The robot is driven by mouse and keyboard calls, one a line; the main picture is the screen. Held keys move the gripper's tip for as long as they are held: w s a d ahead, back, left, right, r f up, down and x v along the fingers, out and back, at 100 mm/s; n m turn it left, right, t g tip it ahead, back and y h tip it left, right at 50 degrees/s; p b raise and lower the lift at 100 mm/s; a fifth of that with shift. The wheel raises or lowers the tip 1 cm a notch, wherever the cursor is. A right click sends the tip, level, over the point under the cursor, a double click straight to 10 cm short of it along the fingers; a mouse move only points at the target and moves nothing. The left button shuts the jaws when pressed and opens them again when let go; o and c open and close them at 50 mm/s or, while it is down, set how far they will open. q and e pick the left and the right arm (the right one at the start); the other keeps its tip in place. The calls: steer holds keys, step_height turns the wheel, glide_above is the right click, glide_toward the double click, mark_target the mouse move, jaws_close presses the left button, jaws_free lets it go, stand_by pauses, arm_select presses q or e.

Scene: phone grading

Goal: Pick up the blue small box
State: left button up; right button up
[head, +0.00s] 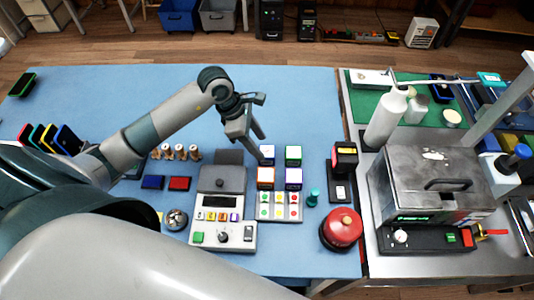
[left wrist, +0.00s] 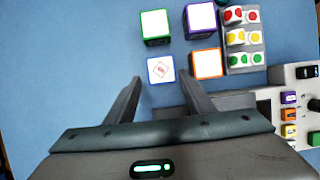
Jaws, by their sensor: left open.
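The blue small box (head: 267,152) has a white top and stands on the blue table mat, at the back left of a group of small boxes. In the left wrist view the box (left wrist: 161,69) shows a red diamond mark on its top. My left gripper (head: 262,147) is open above and beside it. In the left wrist view its fingertips (left wrist: 161,82) are on either side of the box's near edge, with nothing held. I cannot tell whether they touch it. My right gripper is not in view.
A green box (head: 293,154), an orange box (head: 265,177) and a purple box (head: 293,178) stand close by. A button panel (head: 280,206) and a grey device (head: 222,207) are in front. The mat behind the boxes is clear.

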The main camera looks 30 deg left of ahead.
mark_target(265, 151)
arm_select(q)
steer(key=shift+d, duration=0.1)
steer(key=shift+d+f+p, duration=0.4)
steer(key=shift+f+p, duration=0.05)
steer(key=shift+p, duration=0.3)
steer(key=p+x, duration=0.1)
steer(key=x, duration=0.2)
steer(key=shift+d+r, duration=0.1)
steer(key=shift+w+d+f+p, duration=0.1)
steer(key=shift+f+p, duration=0.2)
steer(key=shift+f, duration=0.25)
steer(key=c, duration=0.8)
